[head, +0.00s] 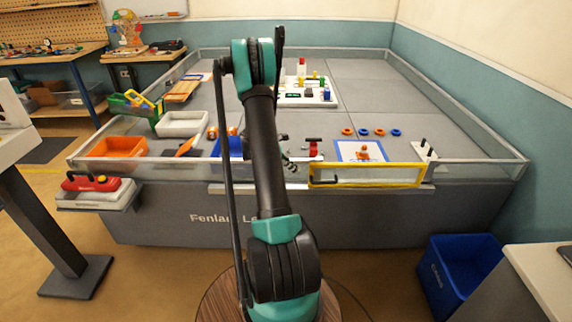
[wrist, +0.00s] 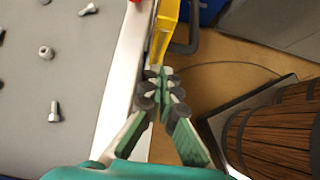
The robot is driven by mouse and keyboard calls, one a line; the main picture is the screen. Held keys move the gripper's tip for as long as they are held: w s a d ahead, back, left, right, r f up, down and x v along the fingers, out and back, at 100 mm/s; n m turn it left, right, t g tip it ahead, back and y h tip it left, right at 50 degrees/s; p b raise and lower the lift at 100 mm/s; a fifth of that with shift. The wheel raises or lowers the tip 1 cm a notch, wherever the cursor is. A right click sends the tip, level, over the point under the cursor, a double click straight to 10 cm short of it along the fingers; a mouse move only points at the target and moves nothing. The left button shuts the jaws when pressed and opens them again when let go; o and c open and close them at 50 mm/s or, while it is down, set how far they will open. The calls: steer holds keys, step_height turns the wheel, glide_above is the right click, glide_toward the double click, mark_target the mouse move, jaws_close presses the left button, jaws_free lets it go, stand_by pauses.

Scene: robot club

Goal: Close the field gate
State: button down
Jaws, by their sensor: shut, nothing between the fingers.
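The field gate is a yellow frame (head: 398,184) in the front wall of the grey playing field, right of my arm. It lies nearly along the wall line; I cannot tell whether it is fully closed. A black handle (head: 323,181) sits near its left end. In the wrist view, the yellow gate frame (wrist: 166,28) runs just outside the pale wall rim, with the dark handle (wrist: 190,38) beside it. My gripper (wrist: 162,74) is shut and empty, its tips close to the gate's near end; contact is unclear. In the head view my gripper (head: 289,160) is partly hidden behind my arm.
A blue mat with an orange piece (head: 364,152) and several rings lie inside the field behind the gate. Bolts and a nut (wrist: 46,52) lie on the field floor. A blue bin (head: 460,272) stands on the floor at right. Floor before the gate looks clear.

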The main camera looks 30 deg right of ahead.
mark_target(314, 167)
steer(key=shift+s+d+r, duration=0.1)
steer(key=shift+s+d, duration=0.35)
steer(key=shift+d, duration=0.2)
steer(key=shift+s+d, duration=0.4)
steer(key=shift+d, duration=0.25)
steer(key=shift+s+d, duration=0.45)
steer(key=shift+d, duration=0.25)
steer(key=shift+s+d, duration=0.4)
steer(key=shift+d, duration=0.3)
steer(key=shift+s+d, duration=0.45)
steer(key=shift+d, duration=0.25)
steer(key=w+a+f+v, duration=0.1)
steer(key=f+v, duration=0.1)
steer(key=v, duration=1.1)
steer(key=shift+w+a, duration=0.2)
steer(key=shift+a, duration=0.2)
